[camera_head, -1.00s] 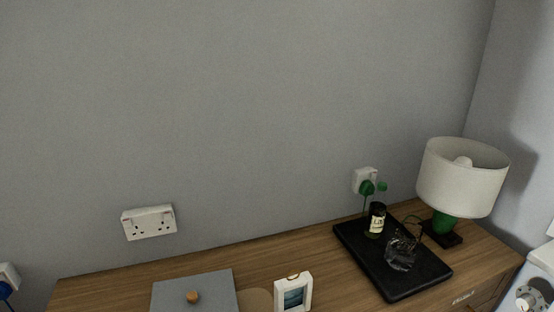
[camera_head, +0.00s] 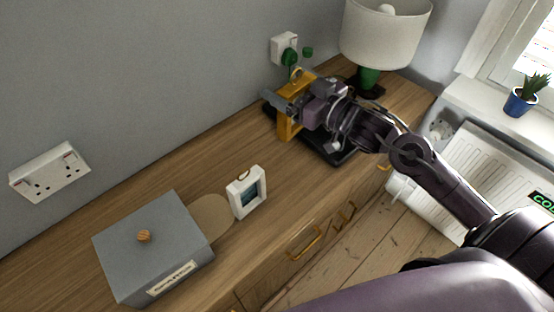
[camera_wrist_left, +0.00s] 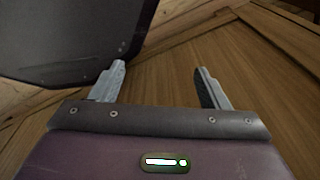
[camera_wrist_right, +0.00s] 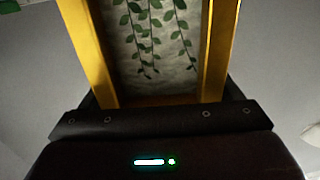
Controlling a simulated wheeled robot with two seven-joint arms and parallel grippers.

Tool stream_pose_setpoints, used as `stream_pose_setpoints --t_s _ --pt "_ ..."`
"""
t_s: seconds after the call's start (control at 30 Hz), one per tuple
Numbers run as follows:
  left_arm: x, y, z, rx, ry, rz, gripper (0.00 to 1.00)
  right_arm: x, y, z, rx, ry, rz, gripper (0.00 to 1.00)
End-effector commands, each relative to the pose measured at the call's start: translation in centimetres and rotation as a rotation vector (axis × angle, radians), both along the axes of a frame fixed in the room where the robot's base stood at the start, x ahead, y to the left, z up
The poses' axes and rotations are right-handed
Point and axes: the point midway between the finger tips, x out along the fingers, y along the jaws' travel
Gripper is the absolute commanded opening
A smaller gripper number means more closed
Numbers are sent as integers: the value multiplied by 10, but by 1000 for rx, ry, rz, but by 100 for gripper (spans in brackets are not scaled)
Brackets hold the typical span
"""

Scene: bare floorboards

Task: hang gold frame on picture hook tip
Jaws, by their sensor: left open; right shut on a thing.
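The gold frame (camera_head: 287,127) is held by my right gripper (camera_head: 292,96), above the dark tray near the back wall. In the right wrist view the frame (camera_wrist_right: 218,45) stands between my fingers, with a green leaf picture inside its gold sides. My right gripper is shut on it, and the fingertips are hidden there. A small gold ring shows at the top of the frame in the head view. I cannot make out a picture hook in any view. My left gripper (camera_wrist_left: 162,82) is open and empty in the left wrist view, with wooden boards beyond it.
On the wooden sideboard (camera_head: 150,195) stand a grey box (camera_head: 160,238), a small white frame (camera_head: 247,192) and a black tray (camera_head: 340,157). A lamp (camera_head: 386,35) and green plug (camera_head: 289,57) are near the gripper. A white wall socket (camera_head: 50,172) is at left.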

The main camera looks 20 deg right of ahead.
Motion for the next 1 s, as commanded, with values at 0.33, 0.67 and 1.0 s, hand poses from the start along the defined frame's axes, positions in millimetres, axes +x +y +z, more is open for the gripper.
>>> stream_pose_setpoints --t_s 0.33,0.67,1.0 --pt "-30 -2 -3 -1 41 1 70 7 -10 13 2 0 3 57" --pt "-27 -9 -3 -10 38 -1 70 6 -9 -21 5 9 3 57" --pt "-15 -7 2 -9 20 -1 70 6 -9 -109 3 3 2 57"
